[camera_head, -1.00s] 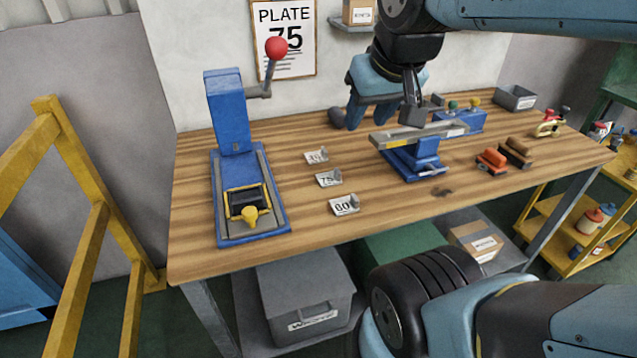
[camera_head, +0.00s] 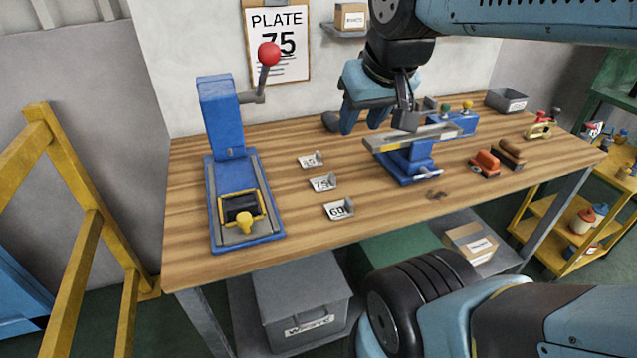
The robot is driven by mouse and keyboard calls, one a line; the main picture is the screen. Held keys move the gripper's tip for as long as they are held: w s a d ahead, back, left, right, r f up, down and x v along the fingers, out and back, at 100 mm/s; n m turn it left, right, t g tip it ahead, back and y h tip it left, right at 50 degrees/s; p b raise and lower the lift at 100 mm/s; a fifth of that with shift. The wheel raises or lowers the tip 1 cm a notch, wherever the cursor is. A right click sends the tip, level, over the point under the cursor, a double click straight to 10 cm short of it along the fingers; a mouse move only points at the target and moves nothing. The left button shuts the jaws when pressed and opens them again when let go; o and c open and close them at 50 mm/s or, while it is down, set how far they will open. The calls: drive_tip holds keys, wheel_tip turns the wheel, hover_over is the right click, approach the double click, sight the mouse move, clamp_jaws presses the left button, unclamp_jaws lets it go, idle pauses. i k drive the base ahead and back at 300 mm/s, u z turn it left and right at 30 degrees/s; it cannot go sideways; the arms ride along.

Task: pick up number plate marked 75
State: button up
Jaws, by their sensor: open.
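The number plate marked 75 (camera_head: 321,184) is a small white plate with a grey upright tab at its right end. It lies on the wooden workbench (camera_head: 300,236) as the middle of three plates. A plate with an unclear number (camera_head: 309,161) lies behind it, and the plate marked 60 (camera_head: 336,210) lies in front. My gripper (camera_head: 376,118) is open and empty. It hangs over the back of the bench, to the right of and behind the plates, clear of them.
A blue lever press (camera_head: 222,118) with a red knob stands left of the plates. A blue vise-like fixture (camera_head: 408,165) stands to their right, near my gripper. Stamps (camera_head: 485,163) lie further right. A sign (camera_head: 279,45) reading PLATE 75 hangs on the wall.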

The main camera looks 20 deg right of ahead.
sight(325, 182)
drive_tip(key=u, duration=0.65)
drive_tip(key=k, duration=0.5)
drive_tip(key=u, duration=0.35)
